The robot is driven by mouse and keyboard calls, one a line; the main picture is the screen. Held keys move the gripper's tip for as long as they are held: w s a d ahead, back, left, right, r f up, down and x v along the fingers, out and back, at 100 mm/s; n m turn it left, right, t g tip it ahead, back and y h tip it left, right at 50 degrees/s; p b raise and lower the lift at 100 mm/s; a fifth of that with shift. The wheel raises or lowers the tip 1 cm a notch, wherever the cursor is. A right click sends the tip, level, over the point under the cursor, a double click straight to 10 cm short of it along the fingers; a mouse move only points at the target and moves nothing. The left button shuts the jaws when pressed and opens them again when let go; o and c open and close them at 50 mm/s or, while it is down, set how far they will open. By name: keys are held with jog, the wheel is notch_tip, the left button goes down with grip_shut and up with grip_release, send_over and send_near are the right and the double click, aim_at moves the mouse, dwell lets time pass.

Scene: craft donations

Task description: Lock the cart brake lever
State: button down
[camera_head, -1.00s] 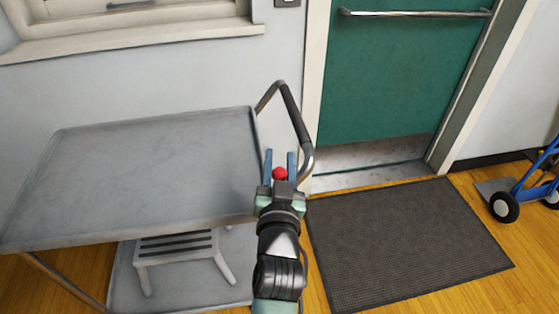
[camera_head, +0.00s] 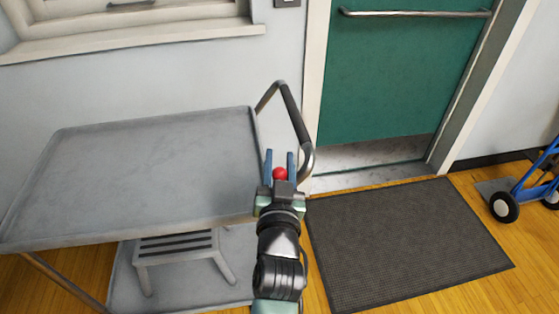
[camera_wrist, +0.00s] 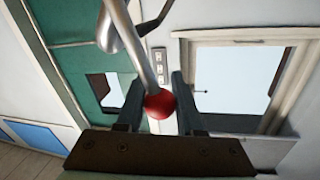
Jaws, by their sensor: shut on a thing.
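The brake lever's red ball knob (camera_head: 279,174) sits between the two blue fingers of my gripper (camera_head: 279,160), beside the right end of the grey cart (camera_head: 140,165). In the wrist view the red knob (camera_wrist: 159,105) is at the end of a metal rod (camera_wrist: 140,50), between the fingers of my gripper (camera_wrist: 157,92). My gripper is shut on the knob. The lever's lower part is hidden behind my gripper in the head view. The cart's push handle (camera_head: 293,115) rises just beyond the fingers.
A slatted step stool (camera_head: 178,245) stands on the cart's lower shelf. A dark mat (camera_head: 405,245) lies before the green door (camera_head: 390,80). A blue hand truck (camera_head: 535,185) stands at the far right. Wood floor is open around the mat.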

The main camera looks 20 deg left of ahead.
jog(key=shift+w+d, duration=0.1)
jog(key=w+d+f+m+g, duration=0.3)
jog(key=w+d+f+m, duration=0.2)
jog(key=d+m, duration=0.5)
jog(key=shift+w+f+m+y, duration=0.2)
jog(key=shift+w+m+y, duration=0.2)
jog(key=shift+w+m, duration=0.7)
jog(key=shift+s+d, duration=0.1)
jog(key=shift+s, duration=0.15)
jog(key=c, duration=0.5)
grip_release()
jog(key=shift+c, duration=0.2)
